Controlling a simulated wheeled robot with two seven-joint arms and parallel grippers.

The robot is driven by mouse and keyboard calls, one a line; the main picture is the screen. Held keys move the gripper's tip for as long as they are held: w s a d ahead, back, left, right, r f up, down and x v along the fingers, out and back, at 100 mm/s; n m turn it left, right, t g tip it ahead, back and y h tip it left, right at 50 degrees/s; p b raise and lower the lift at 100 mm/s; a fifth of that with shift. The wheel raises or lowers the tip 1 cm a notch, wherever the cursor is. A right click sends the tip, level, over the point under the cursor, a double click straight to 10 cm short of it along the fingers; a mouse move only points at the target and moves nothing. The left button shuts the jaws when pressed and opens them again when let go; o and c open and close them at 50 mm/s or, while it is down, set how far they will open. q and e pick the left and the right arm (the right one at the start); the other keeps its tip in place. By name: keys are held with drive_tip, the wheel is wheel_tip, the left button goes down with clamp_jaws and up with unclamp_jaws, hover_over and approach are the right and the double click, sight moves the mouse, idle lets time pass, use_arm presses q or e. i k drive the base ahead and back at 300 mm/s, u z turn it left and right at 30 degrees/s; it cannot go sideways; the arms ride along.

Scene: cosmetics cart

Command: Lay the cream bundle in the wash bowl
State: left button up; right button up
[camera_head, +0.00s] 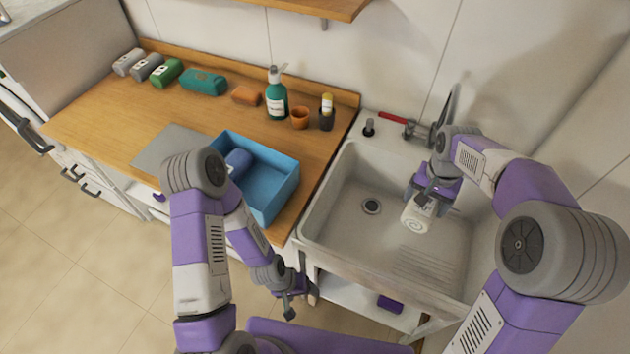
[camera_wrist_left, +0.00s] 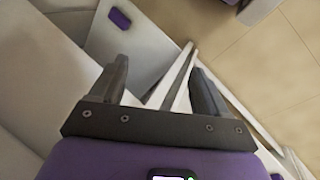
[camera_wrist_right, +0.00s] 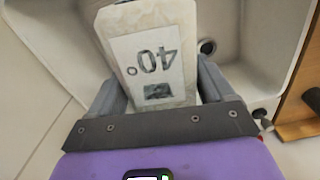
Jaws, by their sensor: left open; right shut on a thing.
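The cream bundle (camera_head: 417,216), a pale roll with a "40°" label, is held by my right gripper (camera_head: 432,192). In the right wrist view the cream bundle (camera_wrist_right: 150,50) sits between both fingers, label facing the camera. The wash bowl, a white sink (camera_head: 335,205), lies below it, with a drain at its left and ribbed floor at the right. The bundle is over the basin's right part; I cannot tell whether it touches the floor. My left gripper (camera_head: 289,308) is open and empty, low in front of the counter and sink. Its open fingers (camera_wrist_left: 157,78) show in the left wrist view.
A blue bin (camera_head: 277,185) with a dark blue bundle stands on the wooden counter left of the sink. Several rolled bundles, a green pump bottle (camera_head: 277,100) and an orange cup (camera_head: 300,118) line the back. A tap (camera_head: 412,130) rises behind the basin.

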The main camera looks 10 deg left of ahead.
sight(262, 193)
drive_tip(key=u, duration=2.55)
drive_tip(key=i, duration=0.8)
drive_tip(key=z, duration=1.35)
